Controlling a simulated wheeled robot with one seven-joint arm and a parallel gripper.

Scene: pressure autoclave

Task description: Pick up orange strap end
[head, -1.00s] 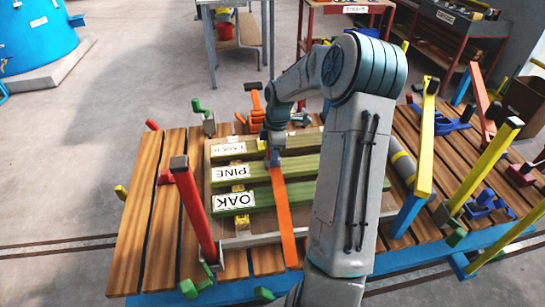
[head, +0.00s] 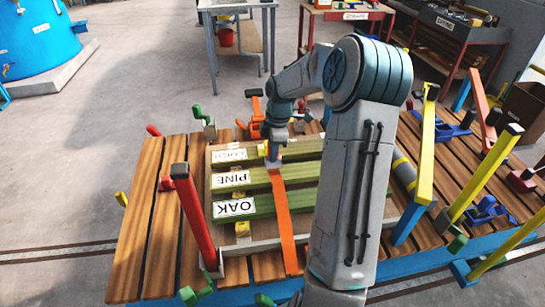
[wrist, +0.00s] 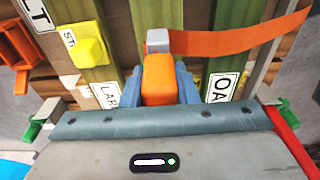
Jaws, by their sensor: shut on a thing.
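The orange strap (head: 282,225) runs from the front edge of the slatted table up across the green boards, bowing slightly. Its near end hangs over the front frame. My gripper (head: 273,165) is over the boards at the strap's far end. In the wrist view, the blue fingers of my gripper (wrist: 161,88) are shut on the orange strap end (wrist: 159,78), a block with a grey tip. From that tip the strap (wrist: 235,42) stretches off to the right. Whether the strap end touches the board beneath is hard to tell.
Boards labelled OAK (head: 234,208), PINE (head: 231,179) and LARCH (head: 229,155) lie in a frame with yellow blocks. A red post (head: 192,215) stands left. Yellow and blue posts (head: 425,150) stand right of my arm. An orange ratchet part (head: 257,118) sits behind.

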